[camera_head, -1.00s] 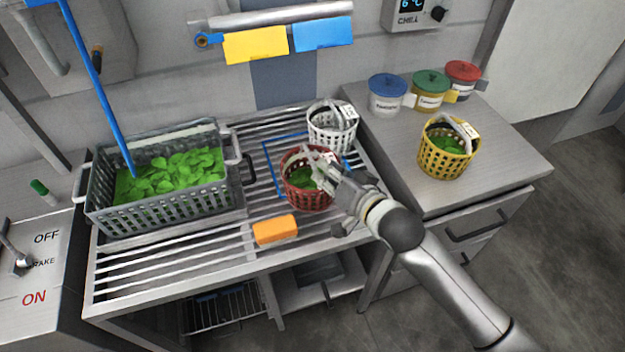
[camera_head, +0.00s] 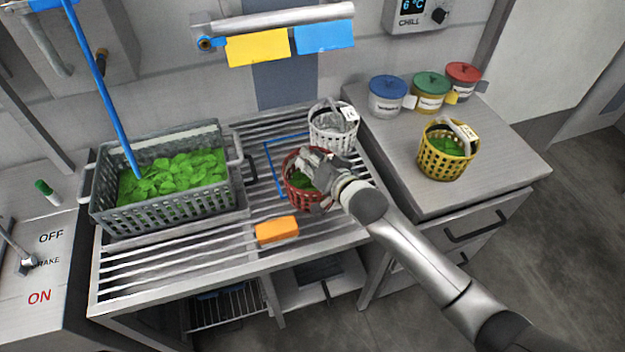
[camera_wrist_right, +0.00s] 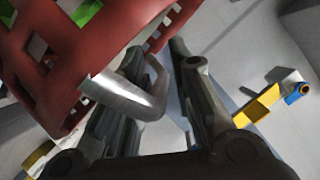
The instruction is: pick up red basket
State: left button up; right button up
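The red basket (camera_head: 297,199) stands upright on the slatted metal rack with leafy greens inside. My right gripper (camera_head: 312,162) is over its rim and hides part of the basket top. In the right wrist view the basket's red lattice wall (camera_wrist_right: 60,75) fills the upper left. Its grey curved handle (camera_wrist_right: 128,98) shows at the fingers of my right gripper (camera_wrist_right: 158,55). The two fingers are apart with a gap between them; the handle lies close to the left one. Whether it touches is unclear. My left gripper is not in view.
A white basket (camera_head: 331,140) stands right behind the red one. An orange block (camera_head: 277,230) lies in front. A grey crate of greens (camera_head: 160,217) is at left. A yellow basket (camera_head: 440,164) and several lidded tubs (camera_head: 429,103) stand on the right counter.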

jog(key=shift+c, duration=0.3)
grip_shut()
jog(key=shift+r, duration=0.2)
